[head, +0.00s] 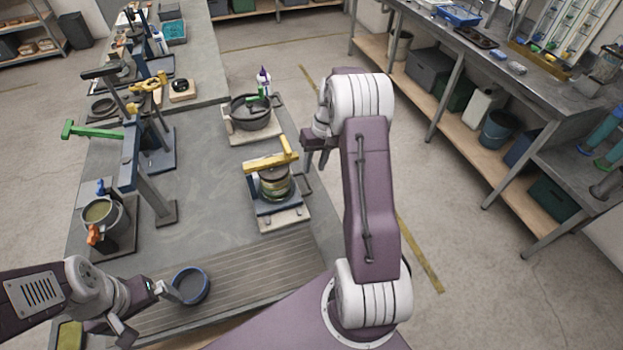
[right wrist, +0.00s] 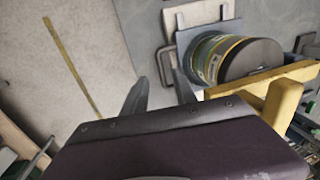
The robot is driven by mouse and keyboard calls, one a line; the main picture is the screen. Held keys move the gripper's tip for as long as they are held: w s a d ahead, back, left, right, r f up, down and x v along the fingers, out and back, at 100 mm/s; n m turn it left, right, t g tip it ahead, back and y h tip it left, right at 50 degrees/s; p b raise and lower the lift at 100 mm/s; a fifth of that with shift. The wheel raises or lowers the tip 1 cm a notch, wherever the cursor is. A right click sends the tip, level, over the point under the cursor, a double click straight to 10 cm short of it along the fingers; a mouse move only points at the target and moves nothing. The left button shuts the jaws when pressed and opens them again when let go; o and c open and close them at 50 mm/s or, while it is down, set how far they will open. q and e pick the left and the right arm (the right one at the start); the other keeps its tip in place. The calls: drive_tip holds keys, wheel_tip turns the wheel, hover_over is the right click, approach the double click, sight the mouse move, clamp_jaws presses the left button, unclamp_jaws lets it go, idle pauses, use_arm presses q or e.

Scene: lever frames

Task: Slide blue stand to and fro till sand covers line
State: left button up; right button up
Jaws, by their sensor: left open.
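The blue stand (head: 262,205) sits on a pale base plate (head: 285,221) at the right side of the bench. A glass jar (head: 274,183) with a dark lid stands on it under a yellow bar (head: 270,162). A grey handle (right wrist: 164,62) sticks out of the stand's side. The sand level and line are too small to make out. My right gripper (head: 316,160) is empty, with its fingers apart beside the stand, short of the handle; they also show in the right wrist view (right wrist: 160,92). My left gripper (head: 146,310) is open, one finger beside a blue-rimmed bowl (head: 189,286).
A dark pan (head: 250,112) stands on a board behind the stand. A blue post with a green lever (head: 95,132) and a pot (head: 101,212) are to the left. A ribbed mat (head: 245,277) at the front is mostly clear. Floor lies right of the bench.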

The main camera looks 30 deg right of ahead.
drive_tip(key=f, duration=0.2)
drive_tip(key=a+f, duration=0.1)
drive_tip(key=f, duration=0.2)
drive_tip(key=f+p, duration=0.1)
drive_tip(key=f, duration=0.1)
drive_tip(key=shift+w+a+f, duration=0.15)
drive_tip(key=shift+f, duration=0.05)
clamp_jaws()
idle(1.0)
